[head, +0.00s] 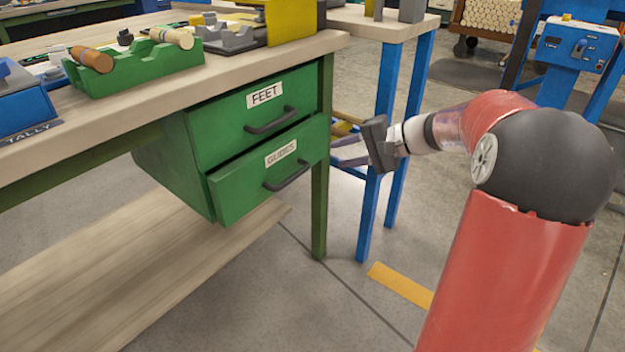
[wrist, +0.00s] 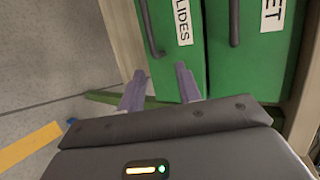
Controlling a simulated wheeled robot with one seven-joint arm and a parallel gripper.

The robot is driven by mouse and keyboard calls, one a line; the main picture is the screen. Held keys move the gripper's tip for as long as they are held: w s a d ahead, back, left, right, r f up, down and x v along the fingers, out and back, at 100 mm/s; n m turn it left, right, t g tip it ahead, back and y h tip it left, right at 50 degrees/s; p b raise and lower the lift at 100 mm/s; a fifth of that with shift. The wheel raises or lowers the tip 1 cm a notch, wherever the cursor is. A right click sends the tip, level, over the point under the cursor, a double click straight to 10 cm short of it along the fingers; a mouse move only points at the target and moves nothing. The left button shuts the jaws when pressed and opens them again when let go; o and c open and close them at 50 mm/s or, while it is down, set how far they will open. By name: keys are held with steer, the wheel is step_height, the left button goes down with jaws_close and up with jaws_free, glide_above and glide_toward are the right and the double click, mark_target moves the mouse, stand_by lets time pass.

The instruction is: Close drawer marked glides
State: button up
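The green drawer marked GLIDES (head: 238,190) is the lower of two under the workbench. Its front stands out a little past the drawer above, with a dark gap along its top, so it is partly open. Its dark bar handle (head: 287,176) is on the front. In the wrist view the GLIDES drawer (wrist: 172,70) is beyond the fingers, its handle (wrist: 150,28) at the top. My gripper (head: 338,152) is to the right of the drawer front, near the bench leg. In the wrist view my gripper (wrist: 160,78) has its fingers apart with nothing between them.
The drawer marked FEET (head: 225,125) above looks shut. A green bench leg (head: 320,200) stands right of the drawers, and blue table legs (head: 378,170) stand close to my gripper. A low wooden shelf (head: 150,265) lies below. Floor in front is clear.

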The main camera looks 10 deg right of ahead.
mark_target(295, 178)
steer(key=a+f+y+b, duration=0.1)
steer(key=a+f, duration=0.1)
steer(key=a, duration=0.1)
steer(key=w+a+f+n+y+b, duration=0.1)
steer(key=a+f, duration=0.1)
steer(key=a, duration=0.2)
steer(key=a+f+y+b, duration=0.1)
steer(key=a+f, duration=0.1)
steer(key=a, duration=0.1)
steer(key=shift+w+a+n+t+y+b, duration=0.15)
steer(key=shift+a+n+t+y+b, duration=0.15)
steer(key=shift+t+b, duration=0.1)
jaws_close()
steer(key=shift+a, duration=0.1)
